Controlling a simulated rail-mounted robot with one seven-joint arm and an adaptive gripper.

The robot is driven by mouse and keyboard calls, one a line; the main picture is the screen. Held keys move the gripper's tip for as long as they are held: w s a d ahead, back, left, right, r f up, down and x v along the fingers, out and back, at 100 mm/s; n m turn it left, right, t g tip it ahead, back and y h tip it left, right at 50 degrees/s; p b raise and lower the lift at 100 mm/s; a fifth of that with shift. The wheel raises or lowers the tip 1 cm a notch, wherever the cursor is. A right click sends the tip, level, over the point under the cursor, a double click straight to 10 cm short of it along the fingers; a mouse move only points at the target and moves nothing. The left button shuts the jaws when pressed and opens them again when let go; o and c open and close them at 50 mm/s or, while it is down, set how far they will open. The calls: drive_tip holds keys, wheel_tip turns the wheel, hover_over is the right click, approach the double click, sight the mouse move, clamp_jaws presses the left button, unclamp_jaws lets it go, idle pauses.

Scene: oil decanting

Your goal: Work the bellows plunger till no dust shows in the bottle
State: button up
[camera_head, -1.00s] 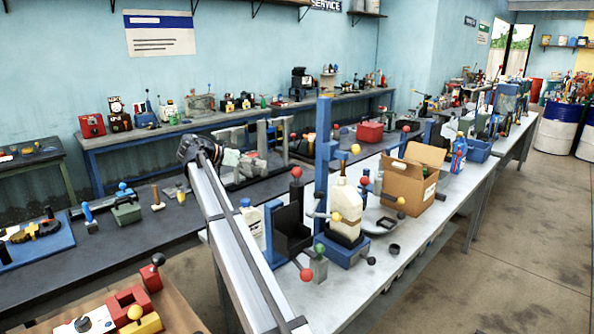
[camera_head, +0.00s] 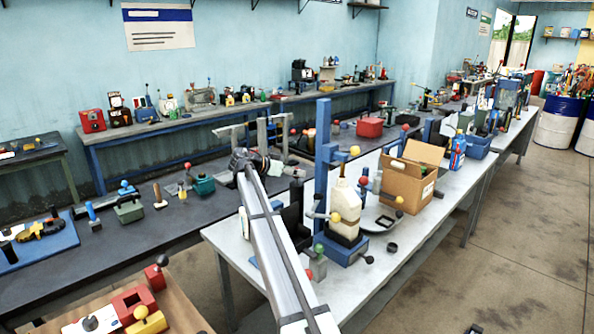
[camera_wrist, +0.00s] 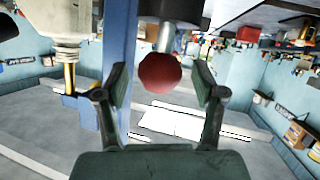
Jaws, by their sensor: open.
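A cream bottle (camera_head: 344,197) stands upright in a blue stand (camera_head: 348,250) on the near bench. An upright blue post (camera_head: 322,150) rises beside it. In the wrist view, the picture is turned over, and a red ball knob (camera_wrist: 160,72) on a metal rod sits between my gripper's two fingers (camera_wrist: 161,84). The fingers are apart, one on each side of the knob, without visible grasp. Part of a pale bottle (camera_wrist: 67,22) shows at upper left there. My arm hides much of the stand's left side in the head view. Dust inside the bottle cannot be made out.
A green knob (camera_head: 319,249) stands left of the stand. The right front strip of the bench is clear.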

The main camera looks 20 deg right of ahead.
drive_tip(key=shift+d+f, duration=0.25)
drive_tip(key=shift+d, duration=0.3)
clamp_jaws()
drive_tip(key=shift+w+r+b, duration=0.15)
drive_tip(key=shift+r+b, duration=1.15)
drive_tip(key=shift+r, duration=1.5)
unclamp_jaws()
